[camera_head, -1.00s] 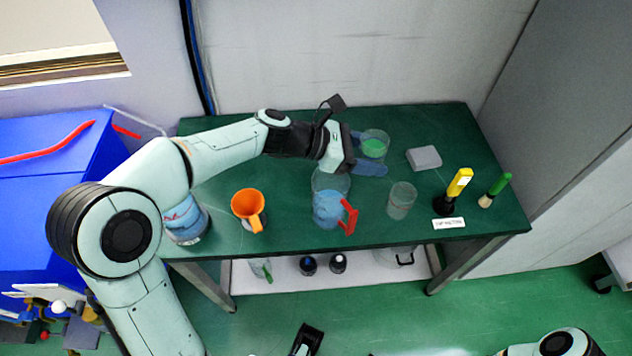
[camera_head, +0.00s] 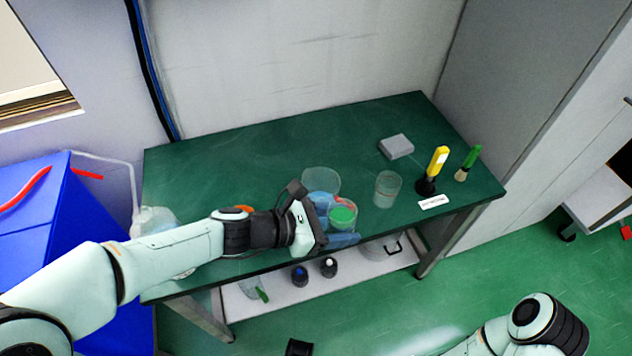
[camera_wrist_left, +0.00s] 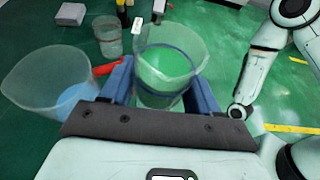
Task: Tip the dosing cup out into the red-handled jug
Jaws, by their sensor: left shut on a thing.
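The dosing cup (camera_head: 342,213) is a small clear cup with green contents. My left gripper (camera_head: 334,222) is shut on it, a blue finger on each side, and holds it roughly upright at the table's front edge. The red-handled jug (camera_head: 321,179) is a larger clear vessel with blue liquid, just behind the cup. The cup and gripper partly hide it and its red handle. In the left wrist view the cup (camera_wrist_left: 165,72) is between the fingers, and the jug (camera_wrist_left: 45,80) is to its left, red handle towards the cup. My right gripper is not visible.
A clear beaker (camera_head: 387,189) stands right of the jug. A grey block (camera_head: 396,146), a yellow-handled tool (camera_head: 437,162) and a green-handled brush (camera_head: 468,163) are farther right. The table's back left is clear.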

